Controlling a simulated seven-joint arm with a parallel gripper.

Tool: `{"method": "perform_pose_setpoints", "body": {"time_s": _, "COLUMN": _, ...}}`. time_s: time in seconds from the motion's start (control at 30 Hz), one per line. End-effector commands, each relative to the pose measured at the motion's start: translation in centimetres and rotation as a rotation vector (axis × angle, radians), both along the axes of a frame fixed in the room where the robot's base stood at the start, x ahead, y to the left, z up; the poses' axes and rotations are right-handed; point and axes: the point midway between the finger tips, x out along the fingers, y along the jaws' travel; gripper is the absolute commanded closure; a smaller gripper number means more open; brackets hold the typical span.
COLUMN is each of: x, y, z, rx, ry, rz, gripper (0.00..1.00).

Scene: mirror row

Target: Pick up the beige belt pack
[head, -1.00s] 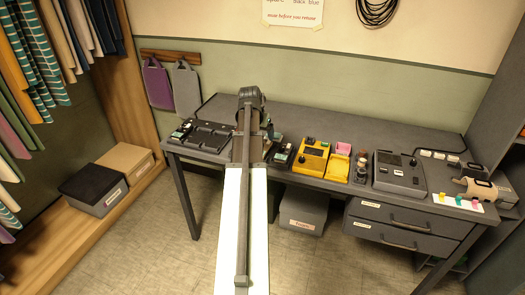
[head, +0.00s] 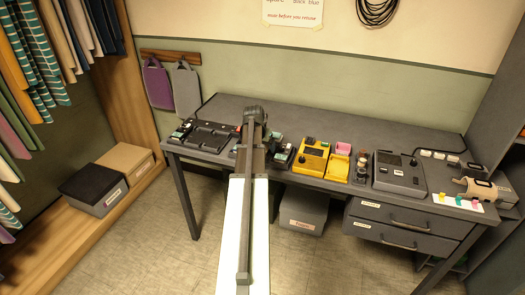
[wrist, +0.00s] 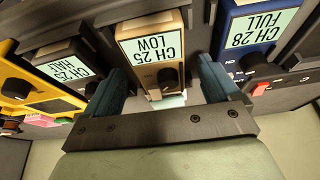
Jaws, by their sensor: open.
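In the wrist view the beige belt pack (wrist: 148,76) is at the middle, with a pale label reading "CH 25 LOW" and a dark knob. My gripper (wrist: 161,84) is open, one teal finger on each side of the lower part of this pack in the picture. The fingers look apart from it; I cannot tell how deep they reach. A dark grey pack labelled "CH 25 HALF" (wrist: 66,66) is on its left and a blue pack labelled "CH 28 FULL" (wrist: 262,22) on its right. In the head view my arm hides the beige pack and the fingers.
The grey desk (head: 300,118) carries a black tray (head: 205,135) at left. A yellow device (head: 312,158), a yellow tray (head: 339,167) and a grey console (head: 400,174) stand right of my arm. The packs sit close beside each other.

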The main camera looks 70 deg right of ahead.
Motion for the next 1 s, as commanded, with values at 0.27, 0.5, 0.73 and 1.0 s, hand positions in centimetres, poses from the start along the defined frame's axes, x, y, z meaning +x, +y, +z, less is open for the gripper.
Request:
{"method": "perform_pose_setpoints", "body": {"time_s": 0.27, "x": -0.02, "y": -0.13, "z": -0.37, "rx": 0.000, "ry": 0.000, "rz": 0.000, "gripper": 0.12}}
{"method": "perform_pose_setpoints", "body": {"time_s": 0.5, "x": -0.02, "y": -0.13, "z": -0.35, "rx": 0.000, "ry": 0.000, "rz": 0.000, "gripper": 0.35}}
{"method": "perform_pose_setpoints", "body": {"time_s": 0.73, "x": -0.02, "y": -0.13, "z": -0.34, "rx": 0.000, "ry": 0.000, "rz": 0.000, "gripper": 0.57}}
{"method": "perform_pose_setpoints", "body": {"time_s": 1.0, "x": -0.02, "y": -0.14, "z": -0.31, "rx": -0.001, "ry": 0.000, "rz": 0.000, "gripper": 0.77}}
